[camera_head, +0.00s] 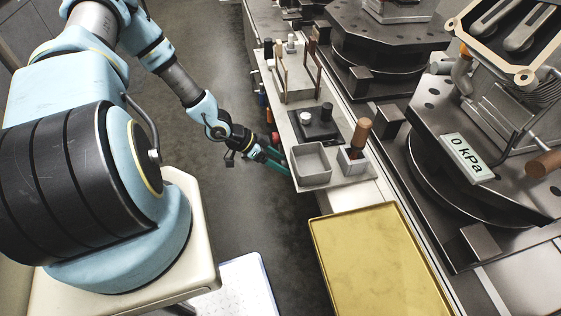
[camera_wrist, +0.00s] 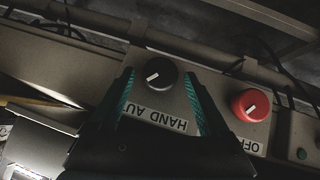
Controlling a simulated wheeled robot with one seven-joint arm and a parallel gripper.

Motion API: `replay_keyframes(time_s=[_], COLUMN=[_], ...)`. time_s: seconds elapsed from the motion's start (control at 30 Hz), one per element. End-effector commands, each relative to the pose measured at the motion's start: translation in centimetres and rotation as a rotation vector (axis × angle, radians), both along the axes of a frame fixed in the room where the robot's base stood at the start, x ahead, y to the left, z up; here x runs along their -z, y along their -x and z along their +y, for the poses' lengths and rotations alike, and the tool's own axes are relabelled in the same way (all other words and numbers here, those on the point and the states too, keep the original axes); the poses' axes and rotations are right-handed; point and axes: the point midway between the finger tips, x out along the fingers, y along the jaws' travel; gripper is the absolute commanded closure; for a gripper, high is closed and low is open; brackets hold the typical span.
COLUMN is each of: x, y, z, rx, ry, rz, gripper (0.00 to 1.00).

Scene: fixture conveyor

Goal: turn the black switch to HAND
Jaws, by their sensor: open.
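The black switch (camera_wrist: 161,73) is a round knob on the grey panel, seen in the wrist view. Its white mark sits left of centre, slanting toward the lower left. A white label (camera_wrist: 157,117) below it shows "HAND" and part of "AU"; the right finger is next to the label's end. My gripper (camera_wrist: 159,75) is open, its teal fingers on either side of the black switch. I cannot tell whether they touch it. In the head view my gripper (camera_head: 276,161) is at the front side of the workbench, and the black switch cannot be made out.
A red knob (camera_wrist: 250,105) with an "OFF" label is right of the right finger. In the head view, a grey open box (camera_head: 311,178) and a yellow tray (camera_head: 372,255) are close by.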

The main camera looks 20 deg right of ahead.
Motion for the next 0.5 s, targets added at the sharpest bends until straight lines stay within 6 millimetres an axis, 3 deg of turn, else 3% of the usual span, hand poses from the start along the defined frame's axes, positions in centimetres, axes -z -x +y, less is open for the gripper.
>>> replay_keyframes(time_s=[0.07,0.5], x=[0.0,-0.03], y=[-0.01,-0.02], z=[0.01,0.02], rx=[0.0,0.0], ry=[0.0,0.0], rz=[0.0,0.0], gripper=[0.2,0.7])
